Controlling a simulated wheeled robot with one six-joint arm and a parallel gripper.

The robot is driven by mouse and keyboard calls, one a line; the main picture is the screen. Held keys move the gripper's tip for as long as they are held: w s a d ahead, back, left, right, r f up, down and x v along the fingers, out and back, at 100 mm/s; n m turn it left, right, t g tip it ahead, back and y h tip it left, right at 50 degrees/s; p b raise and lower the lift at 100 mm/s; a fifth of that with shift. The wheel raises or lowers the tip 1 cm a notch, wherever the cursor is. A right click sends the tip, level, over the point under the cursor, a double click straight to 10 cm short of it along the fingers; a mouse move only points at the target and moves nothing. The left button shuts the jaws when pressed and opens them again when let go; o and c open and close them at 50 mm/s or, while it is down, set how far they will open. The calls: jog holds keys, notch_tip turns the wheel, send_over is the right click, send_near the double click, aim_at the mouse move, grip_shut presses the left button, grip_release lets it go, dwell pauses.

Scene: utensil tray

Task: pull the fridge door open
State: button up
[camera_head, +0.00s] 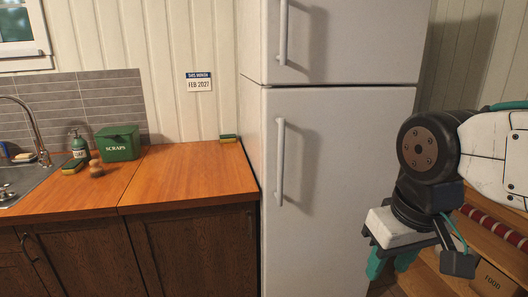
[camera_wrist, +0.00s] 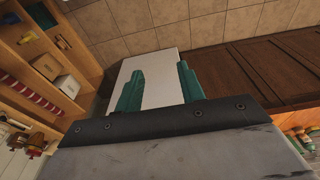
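The white fridge (camera_head: 340,200) stands in the middle of the head view, with a lower door and a smaller upper door, both shut. A long vertical handle (camera_head: 281,162) is on the left side of the lower door, and a shorter handle (camera_head: 283,32) is on the upper door. My gripper (camera_head: 392,266) hangs at the lower right in the head view, pointing down, well right of the handles and apart from them. Its two teal fingers are spread with nothing between them in the wrist view (camera_wrist: 160,88). A white surface, likely the fridge, shows behind them there.
A wooden counter (camera_head: 190,179) with a green scraps box (camera_head: 118,143), a soap bottle (camera_head: 79,145) and a sink (camera_head: 28,179) is left of the fridge. A wooden shelf unit (camera_wrist: 85,62) with boxes stands at the left in the wrist view. The space before the lower handle is clear.

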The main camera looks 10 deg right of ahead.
jog(key=w+d+f+t, duration=0.15)
jog(key=w+t, duration=0.55)
jog(key=w, duration=1.8)
jog(key=n+t+y, duration=0.2)
jog(key=t+y, duration=0.2)
jog(key=t, duration=0.5)
send_near(282, 157)
jog(key=d+x, duration=0.1)
jog(key=x, duration=0.2)
jog(key=shift+w+a, duration=0.6)
jog(key=shift+w, duration=0.1)
jog(key=x, duration=0.6)
jog(key=shift+w, duration=0.35)
grip_shut()
